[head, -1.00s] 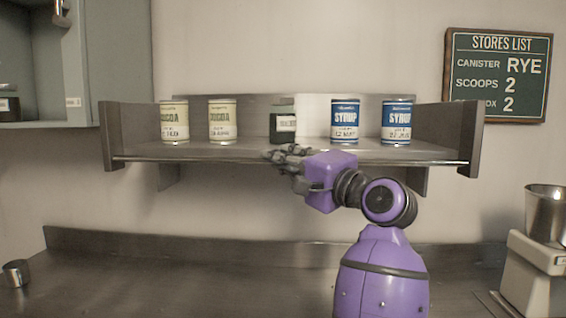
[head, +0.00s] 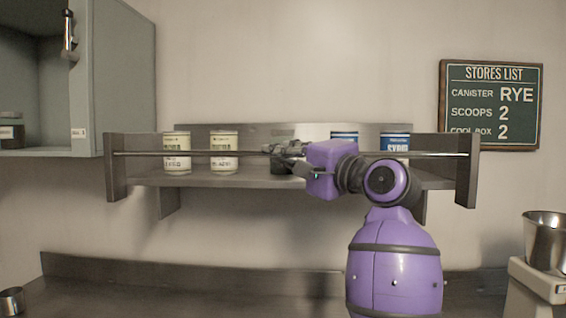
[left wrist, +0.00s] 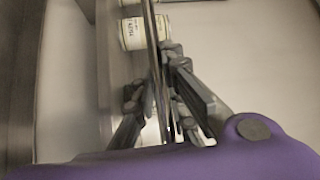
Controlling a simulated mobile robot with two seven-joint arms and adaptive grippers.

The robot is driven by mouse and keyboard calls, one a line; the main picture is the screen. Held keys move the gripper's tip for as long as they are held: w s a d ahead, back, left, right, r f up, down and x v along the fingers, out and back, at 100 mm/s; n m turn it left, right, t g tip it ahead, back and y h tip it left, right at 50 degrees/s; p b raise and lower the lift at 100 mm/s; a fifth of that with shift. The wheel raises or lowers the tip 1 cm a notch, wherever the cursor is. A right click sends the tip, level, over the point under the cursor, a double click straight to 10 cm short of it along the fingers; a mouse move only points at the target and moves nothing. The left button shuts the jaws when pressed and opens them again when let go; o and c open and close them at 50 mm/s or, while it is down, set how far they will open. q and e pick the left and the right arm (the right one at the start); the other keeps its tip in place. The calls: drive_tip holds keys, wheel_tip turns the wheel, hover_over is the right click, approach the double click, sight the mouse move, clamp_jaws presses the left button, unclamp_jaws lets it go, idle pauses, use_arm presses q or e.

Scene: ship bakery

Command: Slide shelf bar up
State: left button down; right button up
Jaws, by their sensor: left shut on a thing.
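The shelf bar (head: 145,153) is a thin metal rod running across the front of the wall shelf (head: 200,181), level and well above the shelf's front edge. It spans between the two side panels, in front of the cans. My left gripper (head: 280,150) is shut on the bar near its middle, hiding that stretch of it. In the left wrist view the bar (left wrist: 152,40) runs up between the fingers of my left gripper (left wrist: 163,90). My right gripper is not in view.
A dark jar behind my gripper is mostly hidden. An open cabinet (head: 115,80) is at left, a stores list board (head: 490,104) at right.

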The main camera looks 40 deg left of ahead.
use_arm(q)
drive_tip(key=c, duration=1.8)
unclamp_jaws()
drive_tip(key=shift+o, duration=0.2)
drive_tip(key=v, duration=1.2)
drive_tip(key=shift+f, duration=0.1)
